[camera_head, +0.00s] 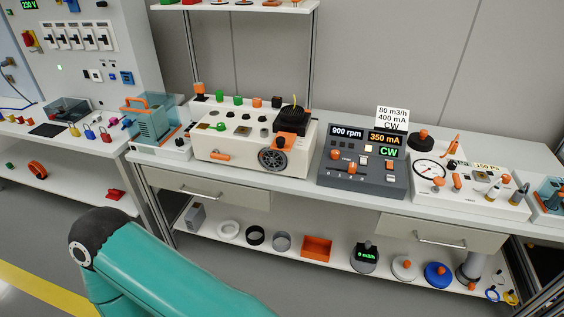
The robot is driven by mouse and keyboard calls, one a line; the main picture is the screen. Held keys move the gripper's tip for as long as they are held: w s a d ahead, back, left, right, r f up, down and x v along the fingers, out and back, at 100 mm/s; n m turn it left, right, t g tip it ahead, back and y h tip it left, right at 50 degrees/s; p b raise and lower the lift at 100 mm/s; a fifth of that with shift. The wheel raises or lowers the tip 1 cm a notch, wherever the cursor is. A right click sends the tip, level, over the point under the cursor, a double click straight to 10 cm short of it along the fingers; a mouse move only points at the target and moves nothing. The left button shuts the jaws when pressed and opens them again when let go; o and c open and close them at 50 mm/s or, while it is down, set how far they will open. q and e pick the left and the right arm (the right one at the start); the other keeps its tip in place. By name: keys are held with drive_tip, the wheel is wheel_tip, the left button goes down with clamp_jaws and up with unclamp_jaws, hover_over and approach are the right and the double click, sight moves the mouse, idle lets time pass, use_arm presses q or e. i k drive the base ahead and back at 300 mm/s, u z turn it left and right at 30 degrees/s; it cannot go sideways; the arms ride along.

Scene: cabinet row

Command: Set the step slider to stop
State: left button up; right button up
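A dark control box (362,173) stands on the bench right of centre. Its displays read 900 rpm, 350 mA and CW. Its sloped face carries orange knobs (337,155), and a small orange handle (352,168) sits above a row of small marks. I cannot read these marks or tell for sure which control is the step slider. A white card above reads 80 m3/h, 400 mA, CW. A teal link of my arm crosses the lower left, well away from the box. Neither gripper is in view.
A white unit with a black handwheel (272,158) stands left of the box. A white gauge unit (468,190) stands to its right. Drawers (438,232) lie under the bench top. A lower shelf holds rings, an orange tray (317,248) and round parts.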

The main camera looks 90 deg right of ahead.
sight(351, 169)
drive_tip(key=u, duration=0.45)
drive_tip(key=i, duration=0.2)
drive_tip(key=z, duration=2.6)
drive_tip(key=i, duration=0.2)
drive_tip(key=z, duration=1.6)
drive_tip(key=k, duration=0.55)
drive_tip(key=z, duration=0.45)
drive_tip(key=i, duration=1.6)
drive_tip(key=u, duration=0.4)
